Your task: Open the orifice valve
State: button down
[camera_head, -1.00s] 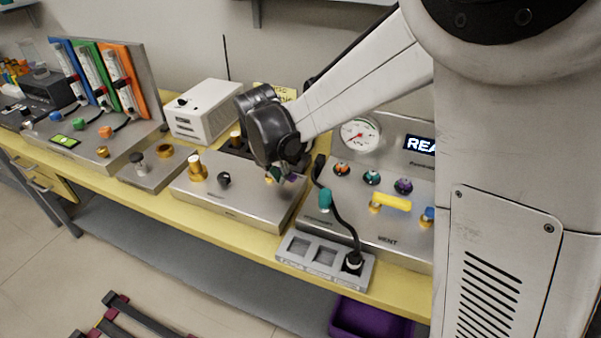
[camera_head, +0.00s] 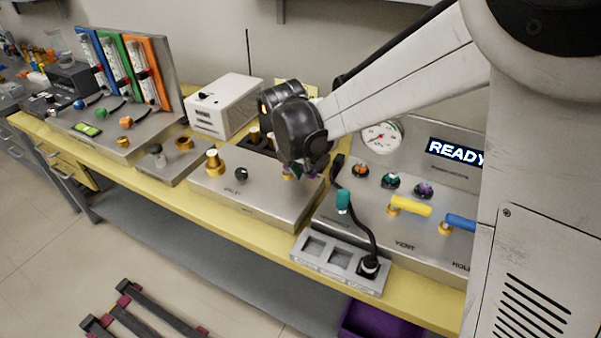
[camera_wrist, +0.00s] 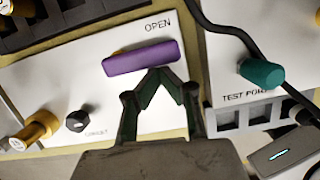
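The orifice valve shows in the wrist view as a purple bar handle (camera_wrist: 142,57) on a pale panel, lying nearly level with its right end slightly higher. The word OPEN is printed just above its right part. My gripper (camera_wrist: 158,73) has its two dark fingers drawn together, tips meeting at the handle's lower edge near its middle. The handle is not between the fingers; I cannot tell whether the tips touch it. In the head view my gripper (camera_head: 303,172) is low over the right end of the metal inlet box (camera_head: 240,198), mostly hiding the handle.
A black knob (camera_head: 241,173) and a brass fitting (camera_head: 213,161) stand left on the same box. To the right are a teal plug (camera_head: 343,201) with a black cable, a grey socket block (camera_head: 313,268), and the vent panel with a yellow handle (camera_head: 409,206).

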jog(key=s, duration=0.1)
jog(key=s+a, duration=0.2)
jog(key=s, duration=0.1)
jog(key=p+v, duration=0.1)
jog(key=v, duration=0.9)
jog(key=shift+w, duration=0.25)
jog(key=shift+d, duration=0.15)
jog(key=s+d+r+m+t, duration=0.1)
jog(key=s+d+m+t, duration=0.1)
jog(key=s+d+m, duration=0.7)
jog(key=s+d+r+m+t+y, duration=0.1)
jog(key=s+d+m, duration=0.8)
jog(key=m, duration=1.1)
jog(key=shift+d+r+t+y, duration=0.3)
jog(key=shift+d+r+t, duration=0.55)
jog(key=shift+d, duration=0.35)
jog(key=shift+s+d+f, duration=0.1)
